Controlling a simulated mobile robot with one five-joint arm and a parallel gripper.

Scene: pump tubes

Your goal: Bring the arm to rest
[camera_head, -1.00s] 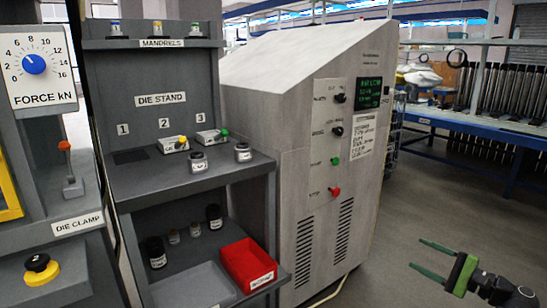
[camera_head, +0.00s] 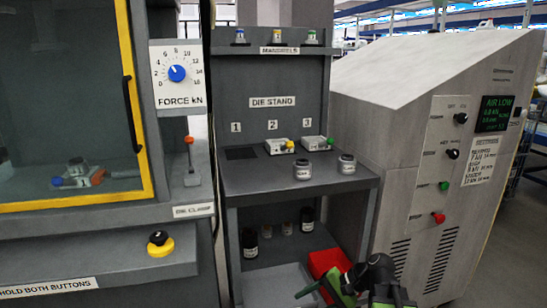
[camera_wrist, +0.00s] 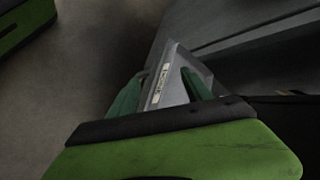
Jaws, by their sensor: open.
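My gripper (camera_head: 327,287) is green and dark, at the bottom of the head view, in front of the red bin on the die stand's lower shelf. Its fingers point left, and nothing shows between them. In the wrist view my gripper (camera_wrist: 157,92) has its two green fingers spread apart, with a grey edge bearing a small white label (camera_wrist: 159,84) beyond them. Part of my arm is cut off by the bottom of the head view.
The die stand (camera_head: 265,180) holds two dies with knobs and two jars. A red bin (camera_head: 322,262) is below. The press, behind a yellow-framed door (camera_head: 148,110), stands left. The grey cabinet (camera_head: 385,145) with the air display stands right. Floor shows at the far right.

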